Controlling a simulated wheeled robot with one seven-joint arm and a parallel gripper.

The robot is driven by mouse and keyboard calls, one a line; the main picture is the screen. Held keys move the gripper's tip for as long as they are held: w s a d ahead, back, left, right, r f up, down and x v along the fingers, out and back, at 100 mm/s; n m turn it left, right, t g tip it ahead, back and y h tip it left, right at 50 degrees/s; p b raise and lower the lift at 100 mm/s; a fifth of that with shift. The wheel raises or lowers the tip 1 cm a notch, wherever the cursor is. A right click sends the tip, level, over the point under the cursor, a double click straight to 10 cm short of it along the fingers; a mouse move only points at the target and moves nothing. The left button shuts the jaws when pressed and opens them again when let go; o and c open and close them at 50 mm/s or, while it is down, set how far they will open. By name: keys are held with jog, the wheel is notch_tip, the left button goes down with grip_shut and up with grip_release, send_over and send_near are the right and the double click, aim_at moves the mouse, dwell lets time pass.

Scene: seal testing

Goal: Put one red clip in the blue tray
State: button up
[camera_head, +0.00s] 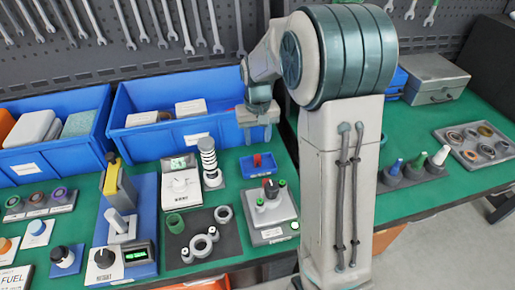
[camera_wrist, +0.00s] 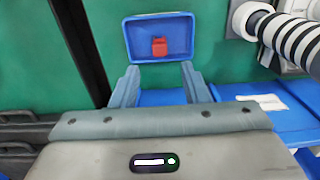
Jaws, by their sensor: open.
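The small blue tray (camera_head: 261,173) sits on the green bench, below my gripper in the head view. A red clip (camera_head: 257,160) shows inside it. In the wrist view the blue tray (camera_wrist: 133,40) is ahead of my fingers, and one red clip (camera_wrist: 159,46) rests inside on its floor. My gripper (camera_head: 257,128) hangs above and behind the tray in the head view. In the wrist view my gripper (camera_wrist: 160,77) has its two fingers wide apart, with nothing between them. No red clip shows outside the tray.
Large blue bins (camera_head: 147,103) stand along the back. A striped black and white column (camera_head: 208,160) is left of the tray and shows close by in the wrist view. A grey fixture (camera_head: 268,209) stands in front of the tray. My arm hides the bench to the right.

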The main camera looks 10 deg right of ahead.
jog(key=s+r+t, duration=0.1)
jog(key=s+r, duration=0.7)
jog(key=s, duration=0.3)
jog(key=s+t, duration=0.1)
jog(key=s, duration=1)
jog(key=shift+s+f+t, duration=0.25)
jog(key=shift+f+t, duration=0.05)
jog(key=shift+t, duration=0.1)
jog(key=shift+c, duration=0.5)
